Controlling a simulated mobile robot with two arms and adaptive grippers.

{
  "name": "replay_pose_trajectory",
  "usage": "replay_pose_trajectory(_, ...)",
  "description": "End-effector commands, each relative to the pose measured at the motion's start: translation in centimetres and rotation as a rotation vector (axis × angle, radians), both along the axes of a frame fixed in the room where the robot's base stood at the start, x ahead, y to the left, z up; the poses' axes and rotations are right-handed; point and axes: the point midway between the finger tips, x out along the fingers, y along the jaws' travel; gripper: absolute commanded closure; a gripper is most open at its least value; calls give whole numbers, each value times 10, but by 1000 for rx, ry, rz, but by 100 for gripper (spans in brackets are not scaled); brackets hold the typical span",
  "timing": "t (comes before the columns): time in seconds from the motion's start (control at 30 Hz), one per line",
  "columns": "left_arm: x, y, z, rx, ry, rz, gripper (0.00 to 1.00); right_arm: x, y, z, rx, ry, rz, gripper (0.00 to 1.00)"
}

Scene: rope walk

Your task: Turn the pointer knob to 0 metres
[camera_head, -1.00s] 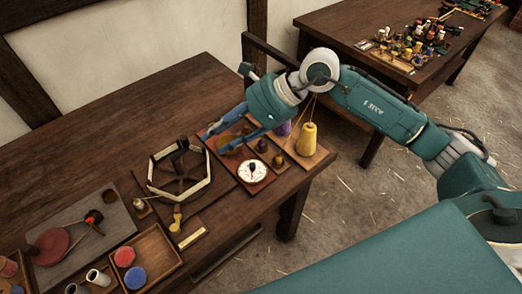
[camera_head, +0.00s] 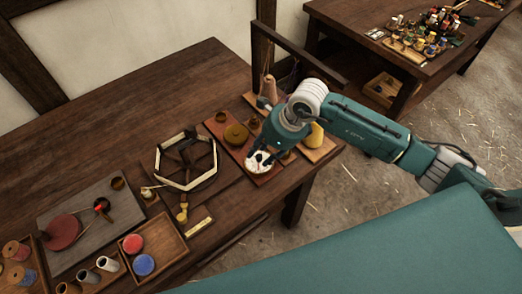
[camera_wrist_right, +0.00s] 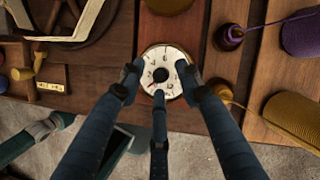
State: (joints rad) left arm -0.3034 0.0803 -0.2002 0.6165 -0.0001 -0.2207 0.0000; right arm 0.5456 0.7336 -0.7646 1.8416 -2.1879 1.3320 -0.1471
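The pointer dial (camera_head: 258,163) is a round white disc with dark marks on a reddish-brown board, near the right end of the table. In the right wrist view, its dark central knob (camera_wrist_right: 160,75) shows between my fingers; I cannot read the pointer's setting. My right gripper (camera_wrist_right: 159,82) is directly over the dial, its three blue-grey fingers spread around the knob. It is open, and no clear contact with the knob shows. In the head view, the right gripper (camera_head: 262,154) covers part of the dial.
A hexagonal winder (camera_head: 185,162) stands left of the dial. A round brown piece (camera_head: 236,134) lies behind it on the same board. The table's front edge is near.

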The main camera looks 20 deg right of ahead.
Motion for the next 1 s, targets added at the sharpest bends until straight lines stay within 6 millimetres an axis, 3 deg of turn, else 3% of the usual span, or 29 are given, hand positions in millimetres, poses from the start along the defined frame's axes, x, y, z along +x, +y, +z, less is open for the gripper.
replay_pose_trajectory(0.37,7,-1,2,-1,-10,0,100,2,3,-9,-1,-1,1,65)
replay_pose_trajectory(0.4,7,-1,2,-1,-10,0,100,2,3,-9,-1,-1,1,67)
replay_pose_trajectory(0.57,7,-1,2,-1,-10,0,100,2,3,-8,0,-2,1,99)
replay_pose_trajectory(0.77,7,-1,1,-1,-10,0,100,4,3,-7,1,-5,3,100)
replay_pose_trajectory(1.0,7,-1,-29,-1,-10,0,100,8,2,-11,1,-13,133,100)
